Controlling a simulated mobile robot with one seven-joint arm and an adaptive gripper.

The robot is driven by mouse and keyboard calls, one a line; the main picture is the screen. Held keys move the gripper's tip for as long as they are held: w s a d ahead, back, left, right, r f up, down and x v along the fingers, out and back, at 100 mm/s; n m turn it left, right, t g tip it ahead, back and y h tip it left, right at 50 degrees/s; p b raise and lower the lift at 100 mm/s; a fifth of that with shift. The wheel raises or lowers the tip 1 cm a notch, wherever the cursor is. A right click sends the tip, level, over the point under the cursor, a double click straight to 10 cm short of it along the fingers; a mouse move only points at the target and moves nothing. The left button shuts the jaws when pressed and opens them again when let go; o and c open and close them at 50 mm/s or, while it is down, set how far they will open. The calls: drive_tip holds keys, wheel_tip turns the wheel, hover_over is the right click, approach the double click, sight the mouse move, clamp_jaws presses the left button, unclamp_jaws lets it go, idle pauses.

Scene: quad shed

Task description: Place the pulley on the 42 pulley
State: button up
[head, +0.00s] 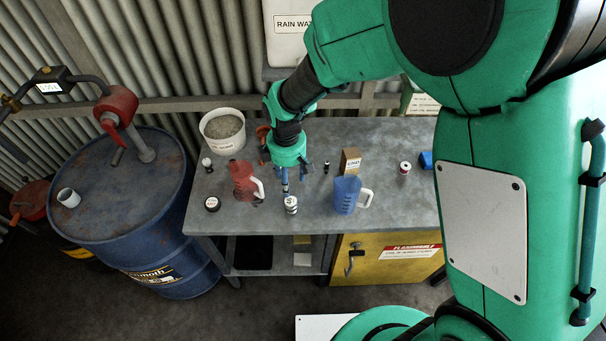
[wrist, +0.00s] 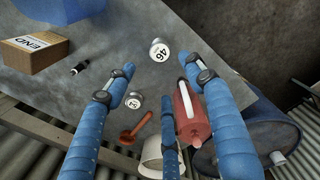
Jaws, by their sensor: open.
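My gripper (head: 286,178) points down over the workbench, with its blue fingers spread and nothing held between them. The fingers frame the wrist view (wrist: 161,82). A short pale cylinder marked 46 (wrist: 159,50) stands near the bench's front edge, and it also shows in the head view (head: 291,204), just in front of my gripper. A small silver round piece (wrist: 136,101) with a light label lies between the fingers in the wrist view; its number is too small to read surely. My gripper hides it in the head view. I cannot tell which piece is the 42 pulley.
A red jug (head: 243,180) and a blue jug (head: 346,194) stand left and right of my gripper. Behind are a cardboard box (head: 350,161), a small black item (head: 326,168) and a bucket (head: 223,130). A red-and-white can (head: 404,168) stands right.

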drive_tip(key=shift+r, duration=0.1)
drive_tip(key=s+d+r+m+t, duration=0.1)
drive_tip(key=s+d+r+m, duration=0.25)
drive_tip(key=d+r, duration=0.5)
drive_tip(key=s+d+r+m+t, duration=0.2)
drive_tip(key=d+r+m, duration=0.25)
drive_tip(key=r, duration=0.65)
drive_tip(key=s+d+r+m+t, duration=0.2)
drive_tip(key=s+d+r+m, duration=0.6)
drive_tip(key=s, duration=0.6)
drive_tip(key=d+r, duration=0.2)
drive_tip(key=d, duration=0.1)
drive_tip(key=shift+s+r+t, duration=0.2)
drive_tip(key=shift+s+t, duration=0.1)
drive_tip(key=shift+s, duration=0.05)
drive_tip(key=shift+f, duration=0.1)
